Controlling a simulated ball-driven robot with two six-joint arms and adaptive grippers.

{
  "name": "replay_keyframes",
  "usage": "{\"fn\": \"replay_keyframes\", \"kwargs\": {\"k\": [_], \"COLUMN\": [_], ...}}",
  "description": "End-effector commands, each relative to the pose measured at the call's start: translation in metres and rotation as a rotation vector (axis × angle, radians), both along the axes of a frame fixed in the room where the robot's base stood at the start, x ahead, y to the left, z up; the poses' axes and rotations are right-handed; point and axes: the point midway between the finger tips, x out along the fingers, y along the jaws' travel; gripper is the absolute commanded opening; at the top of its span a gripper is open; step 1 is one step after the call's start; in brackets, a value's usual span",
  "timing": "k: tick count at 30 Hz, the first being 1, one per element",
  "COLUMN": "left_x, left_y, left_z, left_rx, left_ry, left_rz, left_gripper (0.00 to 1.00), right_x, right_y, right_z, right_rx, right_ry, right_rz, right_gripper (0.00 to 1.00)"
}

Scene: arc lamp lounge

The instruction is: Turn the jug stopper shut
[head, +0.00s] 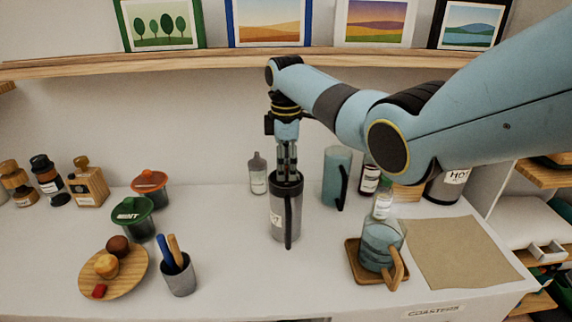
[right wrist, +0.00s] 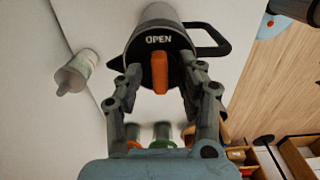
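The jug (head: 279,215) is a grey metal cylinder with a dark handle, upright on the white counter in the middle of the head view. Its dark stopper (right wrist: 158,42) shows the word OPEN in the right wrist view. An orange tab (right wrist: 160,74) stands up from the stopper. My right gripper (head: 287,170) points straight down over the jug's top. In the right wrist view its fingers lie on either side of the orange tab, with gaps showing on both sides. It is open and holds nothing. My left gripper is not in view.
A teal jug (head: 336,172) and a grey bottle (head: 258,176) stand close behind. A glass mug (head: 378,246) is on a wooden coaster at right. A cup of utensils (head: 180,279) and a wooden plate (head: 128,277) lie left. The front counter is clear around the jug.

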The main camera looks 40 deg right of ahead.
Motion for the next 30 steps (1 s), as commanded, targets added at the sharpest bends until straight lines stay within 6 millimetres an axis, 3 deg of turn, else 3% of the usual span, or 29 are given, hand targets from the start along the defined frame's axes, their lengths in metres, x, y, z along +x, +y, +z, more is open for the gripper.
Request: {"fn": "replay_keyframes", "kwargs": {"k": [2, 11, 23, 30], "left_x": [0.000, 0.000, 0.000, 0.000], "left_y": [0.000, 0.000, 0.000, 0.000], "left_z": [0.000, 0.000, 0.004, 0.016], "left_rx": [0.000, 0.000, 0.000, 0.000], "left_ry": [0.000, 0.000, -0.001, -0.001], "left_rz": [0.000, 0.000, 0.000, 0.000], "left_gripper": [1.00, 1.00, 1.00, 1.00], "right_x": [0.000, 0.000, 0.000, 0.000], "right_y": [0.000, 0.000, 0.000, 0.000], "right_z": [0.000, 0.000, 0.001, 0.003], "right_rx": [0.000, 0.000, 0.001, 0.001], "right_ry": [0.000, 0.000, 0.001, 0.002], "right_rz": [0.000, 0.000, -0.029, -0.153], "right_gripper": [0.38, 0.01, 0.00, 0.00]}}
